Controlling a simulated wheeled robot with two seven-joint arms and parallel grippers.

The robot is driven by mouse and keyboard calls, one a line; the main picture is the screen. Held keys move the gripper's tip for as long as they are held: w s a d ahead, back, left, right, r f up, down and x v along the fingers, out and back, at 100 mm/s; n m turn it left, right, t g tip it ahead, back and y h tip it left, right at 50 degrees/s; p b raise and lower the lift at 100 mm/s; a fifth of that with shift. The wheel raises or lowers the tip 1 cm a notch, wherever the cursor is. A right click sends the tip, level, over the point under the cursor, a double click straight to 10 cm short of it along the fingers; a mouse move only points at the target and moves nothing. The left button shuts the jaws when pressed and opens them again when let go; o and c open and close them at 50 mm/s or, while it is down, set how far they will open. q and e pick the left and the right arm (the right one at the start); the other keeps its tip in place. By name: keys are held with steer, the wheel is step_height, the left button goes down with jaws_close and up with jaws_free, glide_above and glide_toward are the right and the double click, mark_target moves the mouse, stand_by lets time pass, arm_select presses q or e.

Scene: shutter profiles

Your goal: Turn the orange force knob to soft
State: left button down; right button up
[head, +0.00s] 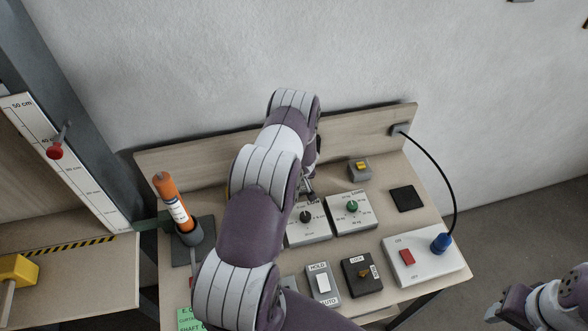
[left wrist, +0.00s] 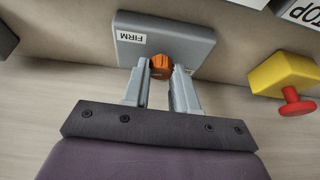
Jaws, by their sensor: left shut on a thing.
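A white label reading FIRM (left wrist: 140,38) is on that box and appears upside down. My left gripper (left wrist: 161,76) has its two grey fingers on either side of the knob and is shut on it. Much of the knob is hidden behind the fingers, and its pointer does not show clearly. No SOFT label shows. In the head view my left arm covers the knob and its box.
In the wrist view, a yellow box with a red button (left wrist: 291,103) stands right of the gripper. In the head view, an orange-topped cylinder (head: 172,200) stands left of my arm, and dial boxes (head: 352,211) and switches (head: 323,284) lie to its right.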

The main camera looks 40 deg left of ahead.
arm_select(q)
steer(key=shift+r+n+g+p, duration=0.1)
steer(key=shift+n+g+p, duration=0.25)
steer(key=shift+n, duration=0.55)
steer(key=shift+w+n+y, duration=0.1)
steer(key=shift+n+y, duration=0.2)
steer(key=shift+n, duration=0.2)
steer(key=shift+f+n+g+b, duration=0.25)
steer(key=shift+n+g+b, duration=0.25)
steer(key=shift+n, duration=0.3)
steer(key=n+g+b, duration=0.1)
steer(key=n+b, duration=0.2)
steer(key=shift+w+n, duration=0.15)
steer(key=shift+n, duration=0.15)
steer(key=shift+r+n+g+b, duration=0.15)
steer(key=shift+n+g+b, duration=0.7)
steer(key=shift+n+b, duration=0.75)
arm_select(e)
steer(key=shift+f, duration=2.75)
arm_select(q)
steer(key=c, duration=0.9)
jaws_free()
